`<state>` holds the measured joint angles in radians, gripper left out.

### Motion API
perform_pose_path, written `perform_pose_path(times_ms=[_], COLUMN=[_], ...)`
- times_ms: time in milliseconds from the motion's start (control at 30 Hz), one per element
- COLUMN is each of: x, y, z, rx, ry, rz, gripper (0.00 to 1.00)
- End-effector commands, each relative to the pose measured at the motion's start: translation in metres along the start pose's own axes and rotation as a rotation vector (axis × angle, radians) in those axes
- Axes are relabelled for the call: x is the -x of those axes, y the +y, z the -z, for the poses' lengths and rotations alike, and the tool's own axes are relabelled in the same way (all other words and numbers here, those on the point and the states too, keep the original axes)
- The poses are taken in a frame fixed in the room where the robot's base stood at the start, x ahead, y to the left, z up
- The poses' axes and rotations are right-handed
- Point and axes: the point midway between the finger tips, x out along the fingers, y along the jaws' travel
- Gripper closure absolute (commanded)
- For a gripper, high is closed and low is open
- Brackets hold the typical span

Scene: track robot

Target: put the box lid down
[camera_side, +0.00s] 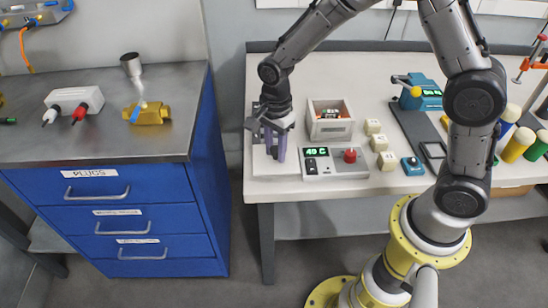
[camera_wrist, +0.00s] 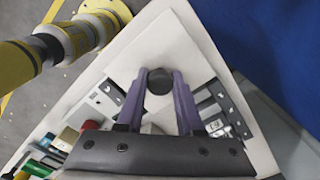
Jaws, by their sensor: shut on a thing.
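The box lid is a flat white square plate (camera_side: 262,166) at the left end of the white table, left of the open box. In the wrist view the lid (camera_wrist: 135,60) shows below my fingers, with a round dark knob (camera_wrist: 158,84) in its middle. My gripper (camera_side: 275,152) points down with its purple fingers on either side of that knob, shut on it; it also shows in the wrist view (camera_wrist: 160,78). The lid is level and at or very close to the tabletop; I cannot tell if it touches. The box (camera_side: 331,128) is open, with small items inside.
A grey control unit (camera_side: 336,163) with a green display and red knob sits right of the lid, close by. Several cream blocks (camera_side: 379,142) and a blue button box (camera_side: 412,166) lie further right. The table's left and front edges are near the lid. A blue drawer cabinet (camera_side: 140,200) stands left across a gap.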

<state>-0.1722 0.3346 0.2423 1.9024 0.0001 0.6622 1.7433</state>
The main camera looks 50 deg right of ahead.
Motion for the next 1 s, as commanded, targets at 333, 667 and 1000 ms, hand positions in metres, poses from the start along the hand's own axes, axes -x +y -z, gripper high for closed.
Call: perform_pose_path(times_ms=[333, 667, 1000], x=[-0.036, -0.038, -0.039], y=[-0.004, -0.005, -0.004], z=[-0.001, -0.001, -0.001], rx=[0.0, 0.0, 0.0], ry=[0.0, 0.0, 0.0], rz=[-0.001, 0.0, 0.0], gripper=[1.0, 1.0, 0.34])
